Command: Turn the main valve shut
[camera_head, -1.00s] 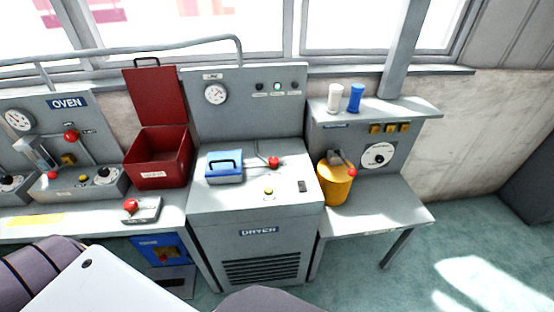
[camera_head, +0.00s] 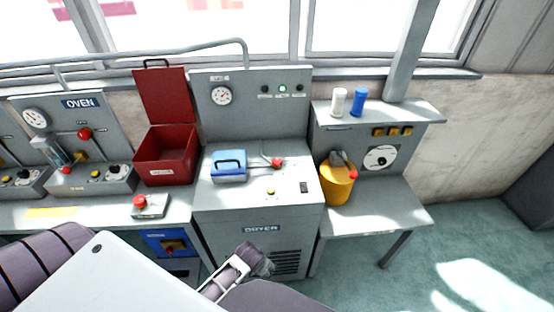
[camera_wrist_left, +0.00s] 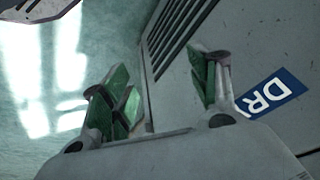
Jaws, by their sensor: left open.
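No part in view is labelled as the main valve, so I cannot tell for sure which one it is. My left gripper (camera_head: 257,260) is low in front of the dryer's front face, right of the blue panel. In the left wrist view its green-padded fingers (camera_wrist_left: 160,88) are open and empty, close to the dryer front with its blue label (camera_wrist_left: 272,94). My right gripper is not in view.
The dryer (camera_head: 215,212) stands between the left bench, with an open red box (camera_head: 163,165) and a red-button box (camera_head: 150,207), and the right side table (camera_head: 385,205). A blue case (camera_head: 229,167) sits on the dryer. The floor at right is clear.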

